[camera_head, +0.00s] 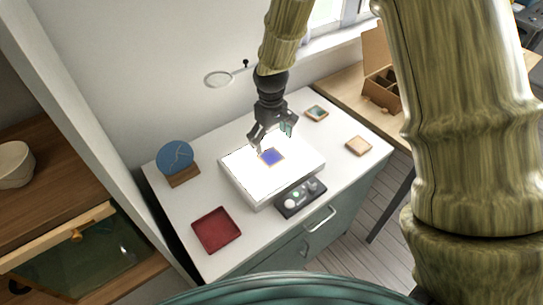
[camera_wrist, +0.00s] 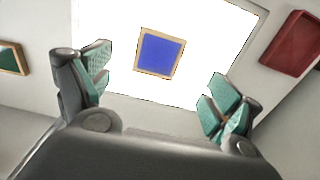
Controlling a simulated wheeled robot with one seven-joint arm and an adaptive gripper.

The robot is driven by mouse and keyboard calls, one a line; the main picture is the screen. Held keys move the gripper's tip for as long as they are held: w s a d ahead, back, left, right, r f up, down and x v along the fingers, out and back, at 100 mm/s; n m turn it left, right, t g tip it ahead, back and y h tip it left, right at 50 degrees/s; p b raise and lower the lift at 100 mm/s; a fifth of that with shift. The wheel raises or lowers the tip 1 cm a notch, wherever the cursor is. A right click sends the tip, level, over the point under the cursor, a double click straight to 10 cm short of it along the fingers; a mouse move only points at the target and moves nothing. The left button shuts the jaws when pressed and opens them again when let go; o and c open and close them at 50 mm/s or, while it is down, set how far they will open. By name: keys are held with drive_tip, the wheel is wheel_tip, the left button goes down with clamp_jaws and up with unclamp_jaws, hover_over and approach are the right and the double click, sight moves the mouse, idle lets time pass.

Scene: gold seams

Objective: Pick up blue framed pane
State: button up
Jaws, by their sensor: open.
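The blue framed pane (camera_head: 271,157) is a small blue square with a thin wooden frame. It lies flat on the bright white light panel (camera_head: 245,181) on the white cabinet top. In the wrist view the pane (camera_wrist: 161,53) sits beyond my fingertips, between them and a little left of centre. My gripper (camera_head: 272,134) is open and empty, above the far side of the panel. In the wrist view its teal-padded fingers (camera_wrist: 160,88) are spread wide, apart from the pane.
A teal framed pane (camera_head: 317,113) and an amber framed pane (camera_head: 358,146) lie on the cabinet top. A red tray (camera_head: 216,230), a dark control box (camera_head: 300,198) and a blue disc on a wooden stand (camera_head: 175,158) surround the panel. A magnifier ring (camera_head: 219,79) shows behind.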

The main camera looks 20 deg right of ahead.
sight(271, 157)
drive_tip(key=shift+w+f+p, duration=0.2)
drive_tip(key=shift+f+p, duration=1.2)
drive_tip(key=shift+f, duration=2.3)
drive_tip(key=c, duration=1.2)
drive_tip(key=shift+r, duration=0.1)
drive_tip(key=shift+c, duration=0.2)
